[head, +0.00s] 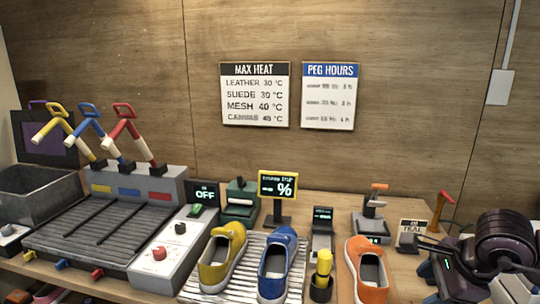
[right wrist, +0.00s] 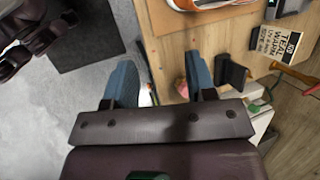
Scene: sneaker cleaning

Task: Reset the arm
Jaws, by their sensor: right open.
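My right arm is dark purple and comes in at the lower right of the head view. Its gripper (right wrist: 160,65) is open in the right wrist view, with two blue fingers spread apart and nothing held between them. The fingers are at the front edge of the wooden bench (right wrist: 163,45), pointing toward the orange shoe (right wrist: 198,3). In the head view the arm is right of the orange shoe (head: 367,270), and its gripper is partly cut off by the frame. My left gripper is not in view.
A yellow shoe (head: 222,258) and a blue shoe (head: 277,266) stand on a ribbed mat. A small sign (right wrist: 278,40) and a dark block (right wrist: 232,72) are close to the right gripper. A peg heater (head: 100,228) and a grey bin (head: 40,192) fill the left.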

